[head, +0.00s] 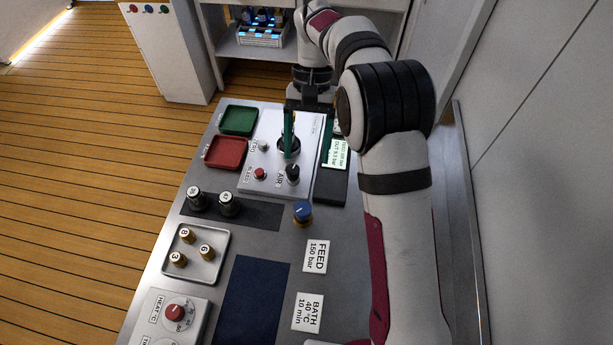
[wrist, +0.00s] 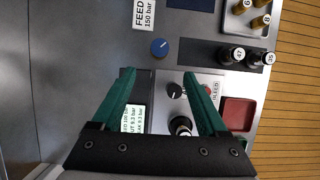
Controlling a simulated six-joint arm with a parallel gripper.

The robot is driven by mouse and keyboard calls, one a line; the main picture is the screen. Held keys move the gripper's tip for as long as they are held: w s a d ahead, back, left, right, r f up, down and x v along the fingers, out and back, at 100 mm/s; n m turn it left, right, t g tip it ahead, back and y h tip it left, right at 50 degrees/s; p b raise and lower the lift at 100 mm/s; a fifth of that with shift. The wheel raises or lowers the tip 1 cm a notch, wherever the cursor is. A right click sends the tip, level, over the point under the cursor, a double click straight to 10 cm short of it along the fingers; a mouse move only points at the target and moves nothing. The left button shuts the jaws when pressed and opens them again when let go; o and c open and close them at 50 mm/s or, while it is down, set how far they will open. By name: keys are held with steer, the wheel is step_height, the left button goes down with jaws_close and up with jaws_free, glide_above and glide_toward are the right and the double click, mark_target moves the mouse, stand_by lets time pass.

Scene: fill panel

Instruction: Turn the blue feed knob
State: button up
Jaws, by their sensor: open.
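The blue feed knob (head: 303,209) stands on the grey metal bench top, on a brass-coloured base, just in front of the white panel. It also shows in the wrist view (wrist: 159,47), with a white pointer line on its top. My gripper (head: 308,158) is open and empty, its green fingers over the panel, farther back than the knob. In the wrist view the fingertips (wrist: 158,73) are spread, and the knob lies beyond them, between their lines and touching neither. The FEED 150 bar card (head: 316,256) lies in front of the knob.
Dark-capped bottles (head: 228,204) stand left of the knob. Red (head: 226,153) and green (head: 238,121) trays lie at the back left.

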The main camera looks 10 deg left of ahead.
mark_target(303, 207)
steer(key=x, duration=1.4)
steer(key=shift+f, duration=0.1)
steer(key=shift+c, duration=0.2)
jaws_close()
